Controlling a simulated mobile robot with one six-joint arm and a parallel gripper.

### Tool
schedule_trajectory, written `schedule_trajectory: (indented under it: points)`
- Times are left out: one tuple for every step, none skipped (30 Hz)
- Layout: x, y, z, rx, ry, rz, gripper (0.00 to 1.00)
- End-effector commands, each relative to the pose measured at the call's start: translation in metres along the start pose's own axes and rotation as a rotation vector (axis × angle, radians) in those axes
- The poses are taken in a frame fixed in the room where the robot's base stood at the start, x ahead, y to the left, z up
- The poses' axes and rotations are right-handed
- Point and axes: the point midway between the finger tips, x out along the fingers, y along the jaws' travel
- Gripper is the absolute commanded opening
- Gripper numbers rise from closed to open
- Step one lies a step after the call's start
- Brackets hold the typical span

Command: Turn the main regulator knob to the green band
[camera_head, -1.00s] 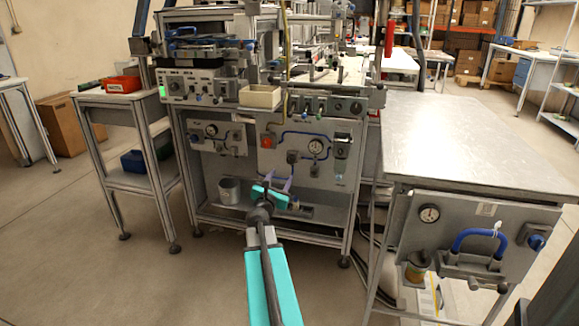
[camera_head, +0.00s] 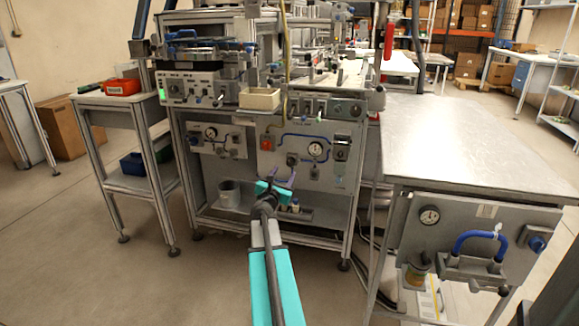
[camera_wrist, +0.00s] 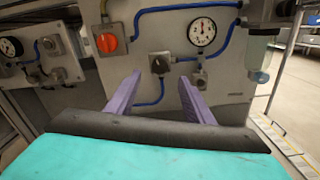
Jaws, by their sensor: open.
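A dark knob (camera_wrist: 160,63) on a small square plate sits on the grey machine panel, below and left of a round white gauge (camera_wrist: 202,31). It looks like the regulator knob; its pointer and any green band are too small to read. In the head view the knob (camera_head: 292,159) and gauge (camera_head: 315,149) are on the front panel. My gripper (camera_wrist: 160,76) is open and empty, its two purple fingers pointing at the panel with the knob between their tips in the picture. The gripper (camera_head: 281,176) appears apart from the knob and slightly below it.
A red-orange rotary switch (camera_wrist: 107,42) is left of the knob. Blue tubing (camera_wrist: 150,99) runs below and around it. A clear filter bowl (camera_wrist: 260,55) hangs at right. A second panel with a gauge (camera_wrist: 11,47) is at left. A metal bench (camera_head: 460,140) stands right of my arm.

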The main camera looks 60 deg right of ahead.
Motion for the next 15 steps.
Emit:
schedule_trajectory:
  points:
    - [0.007, 0.000, -0.001, 0.000, 0.000, 0.000, 0.48]
    - [0.010, 0.000, -0.001, 0.000, 0.000, 0.000, 0.48]
    - [0.013, 0.000, -0.001, 0.000, 0.000, 0.000, 0.48]
    - [0.016, 0.000, -0.001, 0.000, 0.000, 0.000, 0.48]
    - [0.019, 0.000, -0.001, 0.000, 0.000, -0.001, 0.48]
    - [0.022, 0.000, -0.001, 0.000, 0.000, -0.001, 0.48]
    - [0.025, 0.000, -0.001, 0.000, 0.000, -0.001, 0.48]
    - [0.028, 0.000, -0.001, 0.000, 0.000, -0.001, 0.48]
    - [0.031, 0.001, -0.001, 0.000, 0.000, -0.001, 0.48]
    - [0.034, 0.001, -0.001, -0.001, 0.000, 0.000, 0.48]
    - [0.037, 0.001, -0.001, -0.001, 0.000, 0.000, 0.48]
    - [0.040, 0.001, -0.001, -0.001, 0.000, 0.000, 0.48]
    - [0.043, 0.001, -0.001, -0.001, 0.000, 0.000, 0.48]
    - [0.045, 0.001, -0.001, -0.001, 0.000, 0.000, 0.48]
    - [0.049, 0.001, -0.001, -0.001, 0.000, 0.000, 0.48]
